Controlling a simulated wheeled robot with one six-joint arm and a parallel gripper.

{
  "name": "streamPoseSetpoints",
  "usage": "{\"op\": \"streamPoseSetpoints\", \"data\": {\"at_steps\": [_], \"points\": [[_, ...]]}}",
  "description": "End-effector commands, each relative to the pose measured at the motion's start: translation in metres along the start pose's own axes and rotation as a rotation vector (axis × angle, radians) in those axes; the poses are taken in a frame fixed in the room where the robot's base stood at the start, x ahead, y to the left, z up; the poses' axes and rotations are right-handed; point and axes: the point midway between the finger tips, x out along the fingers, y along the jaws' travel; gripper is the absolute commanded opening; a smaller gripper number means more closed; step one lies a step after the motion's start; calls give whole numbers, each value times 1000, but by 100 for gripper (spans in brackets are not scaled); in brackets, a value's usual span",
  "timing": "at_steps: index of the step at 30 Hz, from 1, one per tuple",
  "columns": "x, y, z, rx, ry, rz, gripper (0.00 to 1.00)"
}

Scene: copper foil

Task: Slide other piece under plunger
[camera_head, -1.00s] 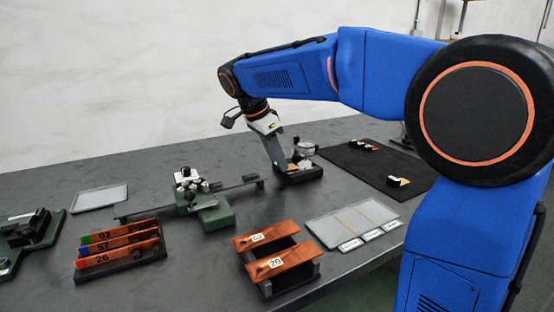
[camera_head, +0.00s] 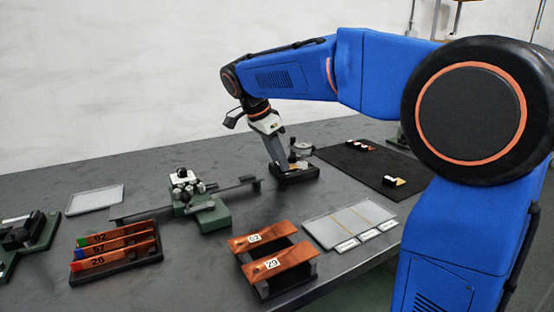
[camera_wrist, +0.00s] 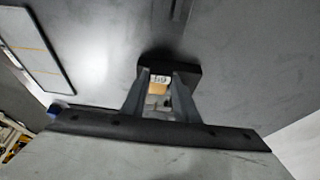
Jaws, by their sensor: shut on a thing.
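A small dial gauge with a plunger stand (camera_head: 302,147) sits on a black base (camera_head: 296,176) near the back of the table. My gripper (camera_head: 283,166) points down at the left side of this stand, its fingertips low over the base. In the wrist view my gripper (camera_wrist: 158,100) is shut on a small tan piece (camera_wrist: 158,89), with a white marked patch beside it. The fingers hide part of the piece and the base. I cannot tell whether the piece lies beneath the plunger tip.
A black mat (camera_head: 350,165) with several small pieces lies right of the stand. A green fixture with a long bar (camera_head: 208,212) stands left. Copper strips (camera_head: 275,262) on a rack and a pale tray (camera_head: 350,225) lie in front. Bare table lies behind the fixture.

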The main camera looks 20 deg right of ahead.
Motion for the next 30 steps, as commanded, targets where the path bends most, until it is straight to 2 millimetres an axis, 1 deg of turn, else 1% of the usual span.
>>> {"op": "streamPoseSetpoints", "data": {"at_steps": [18,30], "points": [[4,0,-9,0,0,0,6],[4,0,-10,-1,0,0,6]]}}
